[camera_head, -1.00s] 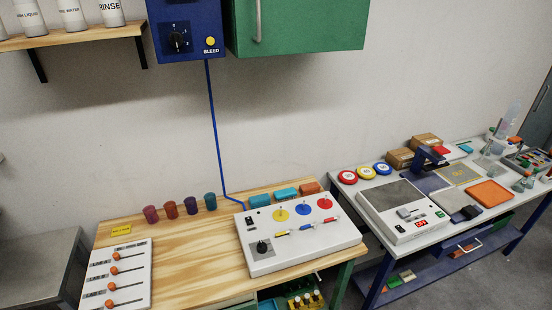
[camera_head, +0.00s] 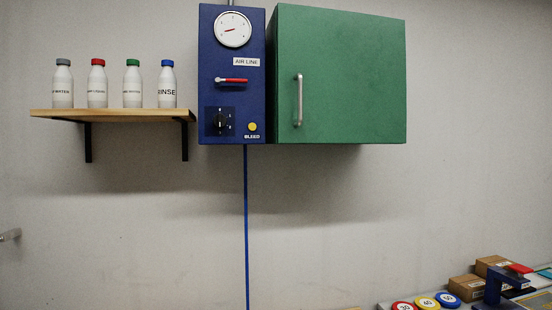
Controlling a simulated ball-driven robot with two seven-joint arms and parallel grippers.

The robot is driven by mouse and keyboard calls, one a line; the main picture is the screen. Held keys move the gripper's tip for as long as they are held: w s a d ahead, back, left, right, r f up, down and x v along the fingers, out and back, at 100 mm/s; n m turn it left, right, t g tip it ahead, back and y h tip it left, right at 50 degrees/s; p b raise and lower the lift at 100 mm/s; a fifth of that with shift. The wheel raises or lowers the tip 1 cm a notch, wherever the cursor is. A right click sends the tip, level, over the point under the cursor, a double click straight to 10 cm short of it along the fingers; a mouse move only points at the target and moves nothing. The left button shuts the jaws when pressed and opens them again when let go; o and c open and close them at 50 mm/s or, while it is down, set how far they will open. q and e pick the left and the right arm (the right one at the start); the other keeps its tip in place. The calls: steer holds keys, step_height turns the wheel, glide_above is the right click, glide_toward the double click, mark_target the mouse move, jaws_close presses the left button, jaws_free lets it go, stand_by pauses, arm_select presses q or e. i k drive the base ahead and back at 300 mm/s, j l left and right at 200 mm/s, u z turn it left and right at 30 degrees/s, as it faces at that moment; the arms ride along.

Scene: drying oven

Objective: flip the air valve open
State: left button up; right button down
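The air valve (camera_head: 234,81) is a red lever on the blue air line panel (camera_head: 257,105) on the wall. The lever lies horizontal, with its grey pivot end at the left and the red handle pointing right. Above it are the "AIR LINE" label (camera_head: 246,62) and a round white gauge (camera_head: 233,30) with a red needle. Below it are a black knob (camera_head: 220,121) and a yellow "BLEED" button (camera_head: 252,127). Neither of my grippers shows in the head view.
A green cabinet (camera_head: 345,80) with a vertical handle (camera_head: 298,100) adjoins the panel on the right. A wooden shelf (camera_head: 110,114) with several bottles is on the left. A blue hose (camera_head: 246,220) runs down the wall. Boxes (camera_head: 466,288) stand at lower right.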

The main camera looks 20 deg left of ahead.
mark_target(218, 80)
steer(key=i+j+u, duration=0.45)
steer(key=i+j, duration=0.2)
steer(key=j, duration=0.15)
steer(key=k+z, duration=0.1)
steer(key=z, duration=0.3)
steer(key=k+z, duration=0.1)
steer(key=z, duration=0.25)
steer(key=k+z, duration=0.15)
steer(key=z, duration=0.25)
